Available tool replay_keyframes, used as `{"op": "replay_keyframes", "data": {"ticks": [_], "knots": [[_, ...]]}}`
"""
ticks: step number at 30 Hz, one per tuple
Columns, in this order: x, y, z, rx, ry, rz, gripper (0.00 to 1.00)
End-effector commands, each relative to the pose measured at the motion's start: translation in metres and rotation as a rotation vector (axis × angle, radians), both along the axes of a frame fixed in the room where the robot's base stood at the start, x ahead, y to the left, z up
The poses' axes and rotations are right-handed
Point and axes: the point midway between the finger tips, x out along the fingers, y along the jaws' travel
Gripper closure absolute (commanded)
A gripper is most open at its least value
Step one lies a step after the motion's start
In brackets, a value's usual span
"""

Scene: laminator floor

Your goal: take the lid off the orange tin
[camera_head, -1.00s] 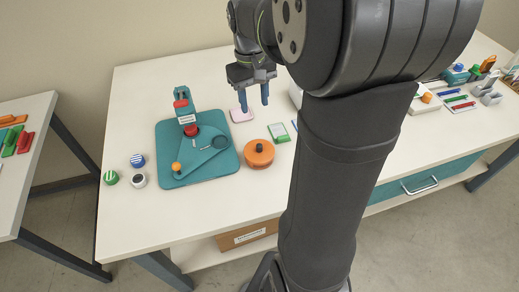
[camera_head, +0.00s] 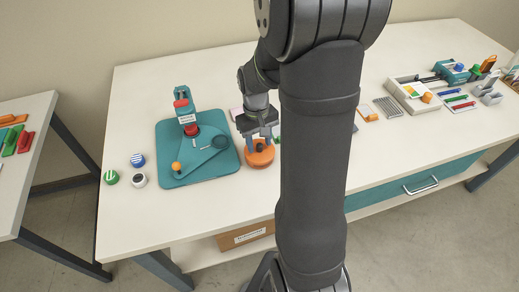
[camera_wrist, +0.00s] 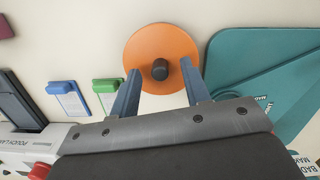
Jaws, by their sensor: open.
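The orange tin (camera_head: 260,158) stands on the white table just right of the teal mat. In the wrist view its round orange lid (camera_wrist: 150,47) shows from above, with a dark knob (camera_wrist: 160,69) in the middle. My gripper (camera_head: 262,143) is over the tin, pointing down. In the wrist view my gripper (camera_wrist: 160,85) is open, with one blue-grey finger on each side of the knob and a gap between each finger and the knob. I cannot tell how far above the lid the fingertips are.
The teal mat (camera_head: 215,175) with a badge press (camera_head: 184,110) on it lies close to the left of the tin. Blue (camera_wrist: 68,100) and green (camera_wrist: 107,95) clipped cards lie on the other side. The table in front of the tin is clear.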

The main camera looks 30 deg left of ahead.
Motion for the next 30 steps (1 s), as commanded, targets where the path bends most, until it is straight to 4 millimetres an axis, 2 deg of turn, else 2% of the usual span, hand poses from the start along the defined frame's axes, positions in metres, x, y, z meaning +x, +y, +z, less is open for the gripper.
{"op": "replay_keyframes", "data": {"ticks": [9, 15, 16, 25, 30], "knots": [[0.000, 0.000, -0.006, 0.000, -0.001, 0.000, 0.59], [0.000, 0.000, -0.006, 0.000, -0.001, 0.000, 0.98], [0.000, -0.001, -0.006, 0.000, -0.001, 0.000, 1.00], [0.000, 0.000, -0.005, 0.000, -0.001, 0.000, 1.00], [0.000, 0.000, 0.005, 0.002, -0.002, 0.000, 1.00]]}}
